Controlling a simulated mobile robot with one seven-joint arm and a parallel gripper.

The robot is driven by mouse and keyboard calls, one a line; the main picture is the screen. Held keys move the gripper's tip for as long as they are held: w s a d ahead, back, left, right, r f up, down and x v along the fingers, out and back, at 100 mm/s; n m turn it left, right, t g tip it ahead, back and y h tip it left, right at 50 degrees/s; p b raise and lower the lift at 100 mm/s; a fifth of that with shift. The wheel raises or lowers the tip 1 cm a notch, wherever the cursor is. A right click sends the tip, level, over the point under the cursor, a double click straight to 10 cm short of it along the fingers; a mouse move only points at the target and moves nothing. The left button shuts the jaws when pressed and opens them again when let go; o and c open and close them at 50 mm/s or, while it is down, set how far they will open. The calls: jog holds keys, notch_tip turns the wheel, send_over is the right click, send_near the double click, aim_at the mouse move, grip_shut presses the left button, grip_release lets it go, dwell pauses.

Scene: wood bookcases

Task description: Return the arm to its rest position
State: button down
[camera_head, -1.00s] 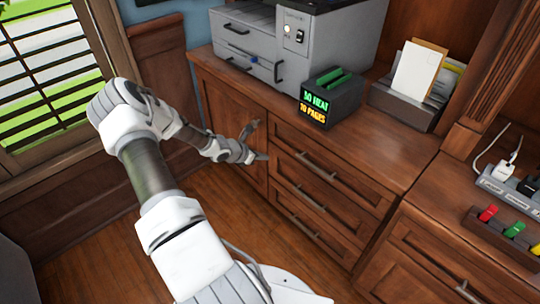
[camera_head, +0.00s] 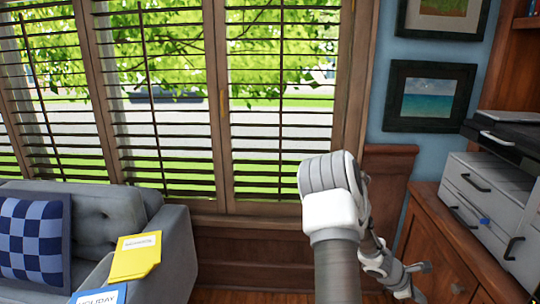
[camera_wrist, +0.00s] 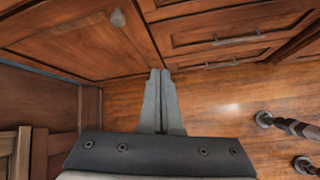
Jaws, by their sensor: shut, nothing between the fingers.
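My gripper (camera_wrist: 160,100) is shut and empty in the wrist view, its two fingers pressed together. In the wrist view it points toward the lower front of the wood cabinet (camera_wrist: 75,45) and the wood floor (camera_wrist: 225,95). In the head view my arm reaches up from the bottom, bends, and slopes down to the right. The gripper end (camera_head: 418,280) is small there, low in front of the cabinet (camera_head: 425,240). Whether it touches the cabinet cannot be told.
A grey sofa (camera_head: 170,245) with a checked cushion (camera_head: 35,240), a yellow folder (camera_head: 136,257) and a blue folder (camera_head: 98,296) is at left. Shuttered windows (camera_head: 280,110) fill the back. Drawer handles (camera_wrist: 238,38) stick out from the cabinet.

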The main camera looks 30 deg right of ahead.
jog(key=w+a+r+m+t+y, duration=0.15)
jog(key=w+a+r+m, duration=0.3)
jog(key=a+r, duration=0.6)
jog(key=w+a+r+m+t+y, duration=0.1)
jog(key=w+a+r+m+t, duration=0.2)
jog(key=w+a+r, duration=0.55)
jog(key=s+a+r+t+y, duration=0.2)
jog(key=s+a+r, duration=0.15)
jog(key=a, duration=0.65)
jog(key=s+a+r+m+t+y, duration=0.1)
jog(key=s+a+r+y, duration=0.3)
jog(key=a, duration=0.6)
jog(key=s+a+r+t+h, duration=0.1)
jog(key=s+a+r+t, duration=0.3)
jog(key=a, duration=0.6)
notch_tip(320, 180, up, 16)
jog(key=s+g+p, duration=0.1)
jog(key=g+p, duration=0.1)
jog(key=p, duration=1.5)
jog(key=shift+y, duration=0.35)
jog(key=shift+a, duration=0.1)
